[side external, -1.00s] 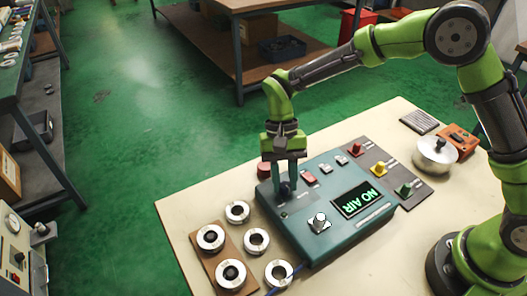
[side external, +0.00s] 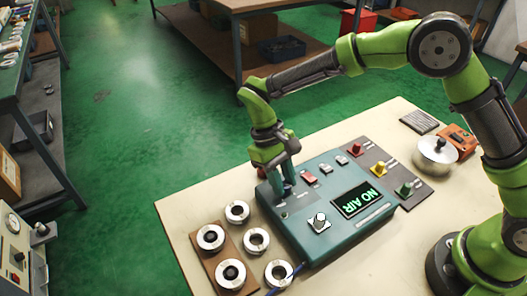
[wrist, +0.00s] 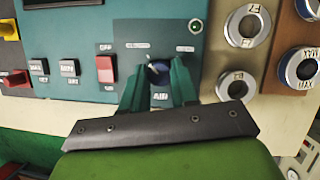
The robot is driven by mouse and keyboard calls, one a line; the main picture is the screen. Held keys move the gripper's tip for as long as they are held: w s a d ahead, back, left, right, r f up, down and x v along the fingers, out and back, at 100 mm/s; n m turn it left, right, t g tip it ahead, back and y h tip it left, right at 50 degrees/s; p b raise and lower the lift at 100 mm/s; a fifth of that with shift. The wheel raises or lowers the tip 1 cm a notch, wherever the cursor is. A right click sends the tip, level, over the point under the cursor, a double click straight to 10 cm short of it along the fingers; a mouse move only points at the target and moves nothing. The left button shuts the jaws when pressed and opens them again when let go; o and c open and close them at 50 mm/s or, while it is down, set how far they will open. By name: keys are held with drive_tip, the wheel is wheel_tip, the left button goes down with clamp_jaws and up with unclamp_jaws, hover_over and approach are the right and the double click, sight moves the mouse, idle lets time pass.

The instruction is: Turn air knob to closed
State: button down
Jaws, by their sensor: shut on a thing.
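The air knob is a dark blue round knob (wrist: 158,72) on the left part of the teal control box (side external: 318,240), with an "AIR" label below it in the wrist view. My gripper (wrist: 158,84) is shut on the knob, one finger on each side. In the side view my gripper (side external: 284,190) comes down tilted onto the box and hides most of the knob. The display (side external: 357,200) on the box reads "NO AIR". A small green light (wrist: 195,26) shows near the knob in the wrist view.
Several metal rings stand left of the box, some on a brown board (side external: 244,270). A red switch (wrist: 105,68) is beside the knob. A silver knob (side external: 318,222) stands near the display. A grey panel with colored knobs and a lidded pot (side external: 436,152) are to the right.

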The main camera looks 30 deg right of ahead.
drive_tip(key=shift+d, duration=0.1)
idle(0.3)
drive_tip(key=c, duration=0.9)
unclamp_jaws()
drive_tip(key=shift+o, duration=0.2)
drive_tip(key=v, duration=1.7)
drive_tip(key=shift+s, duration=0.1)
